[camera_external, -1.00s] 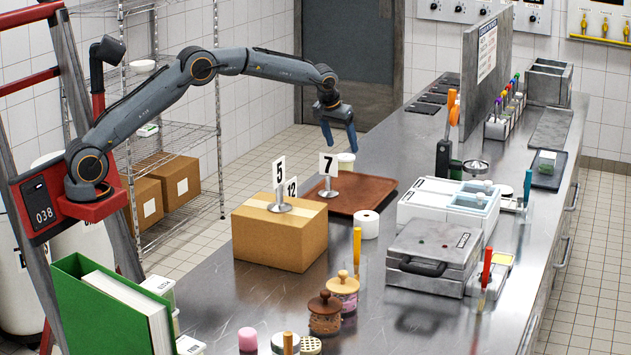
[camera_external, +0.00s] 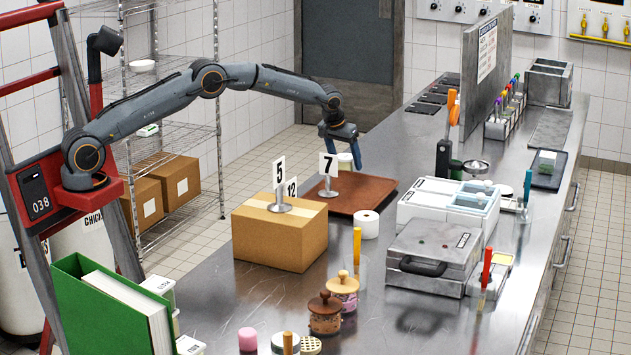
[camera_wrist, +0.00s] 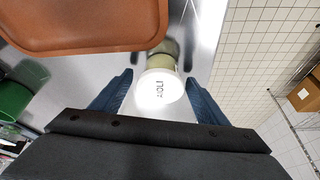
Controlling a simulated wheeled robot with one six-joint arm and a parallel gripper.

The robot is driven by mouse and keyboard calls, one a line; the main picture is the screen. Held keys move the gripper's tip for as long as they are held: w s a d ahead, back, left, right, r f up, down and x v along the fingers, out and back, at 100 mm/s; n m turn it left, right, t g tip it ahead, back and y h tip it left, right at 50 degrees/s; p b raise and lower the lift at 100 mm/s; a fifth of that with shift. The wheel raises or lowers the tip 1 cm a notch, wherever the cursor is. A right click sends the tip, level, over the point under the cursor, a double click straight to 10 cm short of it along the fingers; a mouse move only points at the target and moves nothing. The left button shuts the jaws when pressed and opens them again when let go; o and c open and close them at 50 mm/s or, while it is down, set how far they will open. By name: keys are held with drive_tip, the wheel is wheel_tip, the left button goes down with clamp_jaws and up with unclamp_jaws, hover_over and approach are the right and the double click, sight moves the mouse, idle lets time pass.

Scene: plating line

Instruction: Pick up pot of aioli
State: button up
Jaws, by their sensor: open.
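In the external view my gripper (camera_external: 343,158) points down at the far end of the brown tray. The pot (camera_external: 346,163) shows there just behind the tray, partly hidden by the fingers. I cannot tell whether a finger touches it.
The brown tray (camera_external: 372,190) lies right beside the pot. A cardboard box (camera_external: 266,240) with number stands stands nearer the camera. A white roll (camera_external: 366,226) stands by the tray. The counter to the right of the pot is clear.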

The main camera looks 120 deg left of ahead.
drive_tip(key=shift+c, duration=0.3)
drive_tip(key=c, duration=1)
